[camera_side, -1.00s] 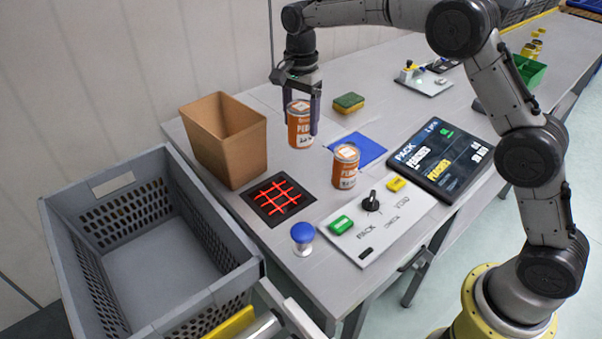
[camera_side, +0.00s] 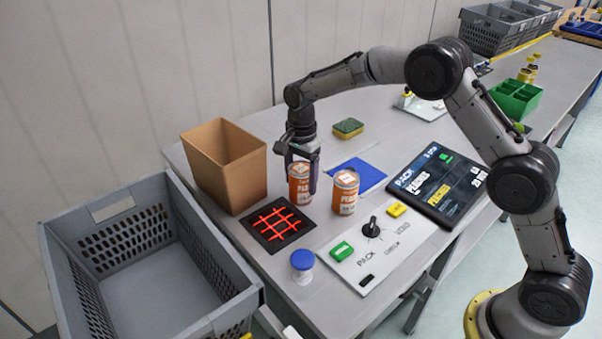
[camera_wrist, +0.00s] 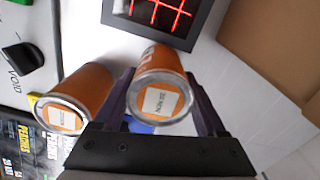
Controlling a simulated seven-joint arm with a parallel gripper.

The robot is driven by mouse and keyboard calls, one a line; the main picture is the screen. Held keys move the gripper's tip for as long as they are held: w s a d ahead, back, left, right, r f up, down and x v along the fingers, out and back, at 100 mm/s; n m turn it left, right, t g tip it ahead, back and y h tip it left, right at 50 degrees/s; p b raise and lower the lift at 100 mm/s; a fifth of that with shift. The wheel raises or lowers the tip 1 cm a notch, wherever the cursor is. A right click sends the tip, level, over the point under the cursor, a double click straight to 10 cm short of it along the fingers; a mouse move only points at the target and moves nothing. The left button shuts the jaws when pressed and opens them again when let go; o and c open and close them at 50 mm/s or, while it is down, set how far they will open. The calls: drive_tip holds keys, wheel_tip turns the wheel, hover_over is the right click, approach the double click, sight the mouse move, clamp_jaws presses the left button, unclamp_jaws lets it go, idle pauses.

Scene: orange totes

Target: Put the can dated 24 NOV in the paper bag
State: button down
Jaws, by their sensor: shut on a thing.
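My gripper (camera_side: 303,180) is shut on an orange can (camera_side: 299,187) with a pale dated lid, held upright between the scanner and the second can. In the wrist view the held can (camera_wrist: 158,84) sits between the fingers (camera_wrist: 160,105), its lid facing the camera; I cannot read its date surely. The second orange can (camera_side: 345,193) stands to the right, apart from it; it also shows in the wrist view (camera_wrist: 80,92), its lid print too small to read. The open brown paper bag (camera_side: 232,172) stands at the left back; its bottom is hidden.
A black scanner plate (camera_side: 278,224) with red lines lies in front of the bag. A blue-capped post (camera_side: 302,262), a button panel (camera_side: 375,245), a tablet (camera_side: 438,182), a blue mat (camera_side: 360,172) and a sponge (camera_side: 348,128) surround the cans. A grey crate (camera_side: 150,270) stands left.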

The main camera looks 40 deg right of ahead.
drive_tip(key=shift+f, duration=0.15)
unclamp_jaws()
